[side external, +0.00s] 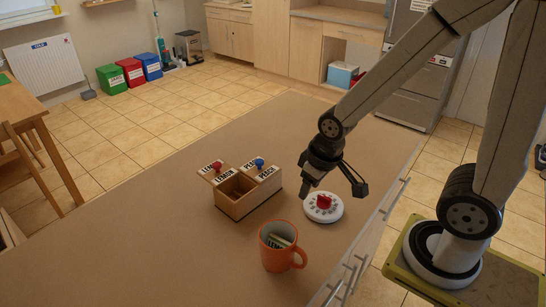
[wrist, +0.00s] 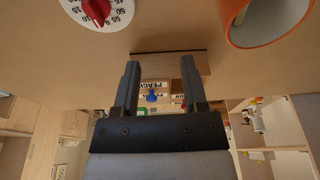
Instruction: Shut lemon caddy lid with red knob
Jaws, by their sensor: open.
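The wooden caddy (side external: 250,203) stands on the counter, left of my gripper in the side view. Its lemon lid (side external: 205,170), labelled LEMON and topped by a red knob (side external: 217,165), sits shifted toward the back left. The compartment in front of it is uncovered. The peach lid (side external: 270,172), with a blue knob (side external: 260,161), is beside it. In the wrist view, the caddy (wrist: 172,65) and blue knob (wrist: 152,97) show between the fingers; I cannot make out the red knob. My gripper (side external: 334,184) is open and empty, above the counter and apart from the caddy.
A white dial timer with a red knob (side external: 323,204) lies below my gripper. An orange mug (side external: 277,250) with something inside stands nearer the camera. The counter left of and behind the caddy is clear. The counter edge with drawer handles runs along the right.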

